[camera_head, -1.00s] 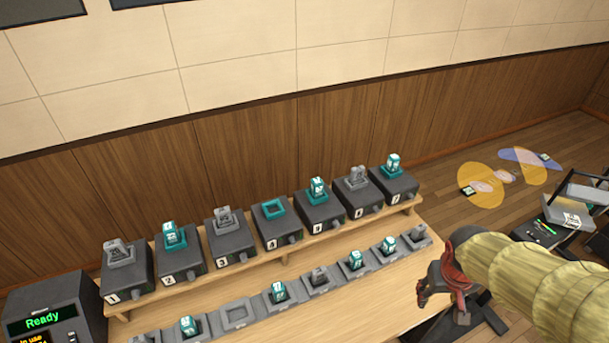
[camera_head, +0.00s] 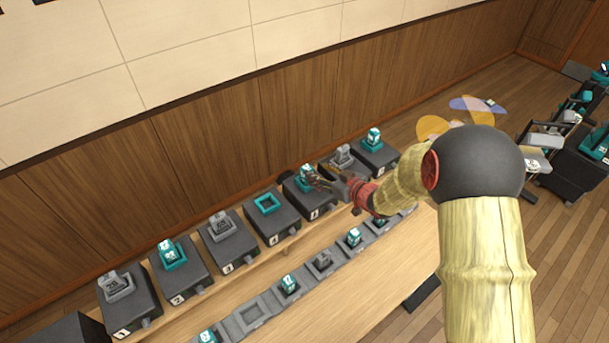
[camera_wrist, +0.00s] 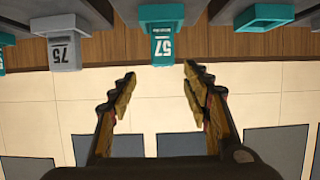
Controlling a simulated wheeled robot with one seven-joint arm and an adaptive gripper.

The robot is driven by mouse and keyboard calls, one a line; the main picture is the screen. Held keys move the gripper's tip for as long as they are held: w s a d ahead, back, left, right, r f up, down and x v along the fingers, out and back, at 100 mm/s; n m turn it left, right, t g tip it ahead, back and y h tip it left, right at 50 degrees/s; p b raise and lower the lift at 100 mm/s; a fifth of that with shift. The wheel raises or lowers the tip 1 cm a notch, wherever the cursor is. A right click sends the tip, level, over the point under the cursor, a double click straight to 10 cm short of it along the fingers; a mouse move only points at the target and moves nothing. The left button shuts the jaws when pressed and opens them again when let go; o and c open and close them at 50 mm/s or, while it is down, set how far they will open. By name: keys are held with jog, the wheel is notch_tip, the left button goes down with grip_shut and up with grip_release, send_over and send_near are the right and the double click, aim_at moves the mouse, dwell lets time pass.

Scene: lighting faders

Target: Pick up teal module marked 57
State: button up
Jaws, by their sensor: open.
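The teal module marked 57 (camera_wrist: 162,44) shows upside down in the wrist view, ahead of and between my open fingertips. It stands in a teal socket on the fifth dark box. In the head view the same teal module (camera_head: 305,173) is partly covered by my gripper (camera_head: 316,181). In the wrist view my gripper (camera_wrist: 158,76) has its two fingers spread, with nothing between them. The module lies just beyond the tips; I cannot tell the exact gap.
A grey module marked 75 (camera_wrist: 65,50) is on one side, and an empty teal socket (camera_head: 267,204) is on the other. A lower row of modules sits in a grey rack (camera_head: 250,312) on the wooden bench. The wood wall (camera_head: 230,150) stands behind.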

aim_at(307, 167)
jog(key=x, duration=0.7)
jog(key=shift+a+f+b, duration=0.1)
jog(key=shift+a+b, duration=0.2)
jog(key=shift+b, duration=0.05)
jog(key=shift+c, duration=0.2)
jog(key=c, duration=1.1)
grip_shut()
